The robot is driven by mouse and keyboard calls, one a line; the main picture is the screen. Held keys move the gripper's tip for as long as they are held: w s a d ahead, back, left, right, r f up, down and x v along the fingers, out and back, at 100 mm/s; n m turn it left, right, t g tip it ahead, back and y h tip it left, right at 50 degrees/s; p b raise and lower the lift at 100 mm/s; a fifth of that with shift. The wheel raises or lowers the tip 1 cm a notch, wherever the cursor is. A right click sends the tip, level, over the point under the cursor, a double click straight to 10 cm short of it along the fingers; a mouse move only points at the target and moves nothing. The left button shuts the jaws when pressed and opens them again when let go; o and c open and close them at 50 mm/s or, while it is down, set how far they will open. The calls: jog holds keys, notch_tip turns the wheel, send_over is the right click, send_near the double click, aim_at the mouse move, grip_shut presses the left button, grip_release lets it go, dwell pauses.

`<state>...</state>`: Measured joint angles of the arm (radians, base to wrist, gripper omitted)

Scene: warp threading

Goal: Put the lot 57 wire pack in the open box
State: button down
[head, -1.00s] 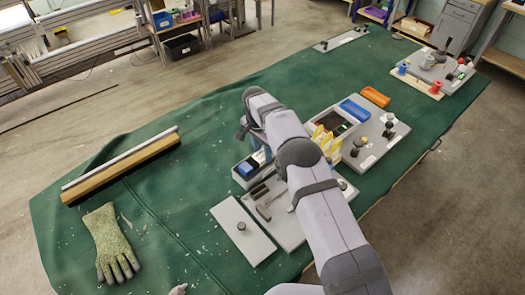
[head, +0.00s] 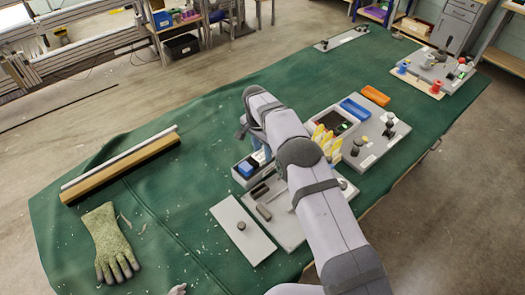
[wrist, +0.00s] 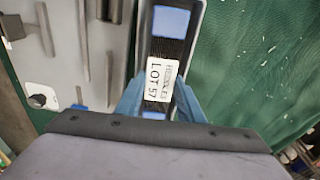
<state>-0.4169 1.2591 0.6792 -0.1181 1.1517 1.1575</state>
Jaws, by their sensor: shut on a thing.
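The lot 57 wire pack (wrist: 160,82) is dark with a white "LOT 57" label, seen in the wrist view. My gripper (wrist: 158,103) has blue fingers on both sides of it and is shut on it. A narrow grey-rimmed open box (wrist: 198,22) surrounds or lies just below the pack; I cannot tell how deep the pack sits. A blue block (wrist: 171,22) shows at the box's far end. In the head view the light grey box (head: 239,180) stands left of my arm, and my fingertips are largely hidden.
In the head view, a flat grey panel (head: 243,232), glove (head: 110,243) and wooden rail (head: 120,172) lie left on the green cloth (head: 190,215). Yellow pieces (head: 327,140) stand right.

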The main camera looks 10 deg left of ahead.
jog(key=c, duration=1.1)
grip_release()
jog(key=shift+o, duration=1.4)
jog(key=shift+r, duration=0.15)
jog(key=shift+r+p, duration=1.95)
jog(key=shift+r, duration=1.45)
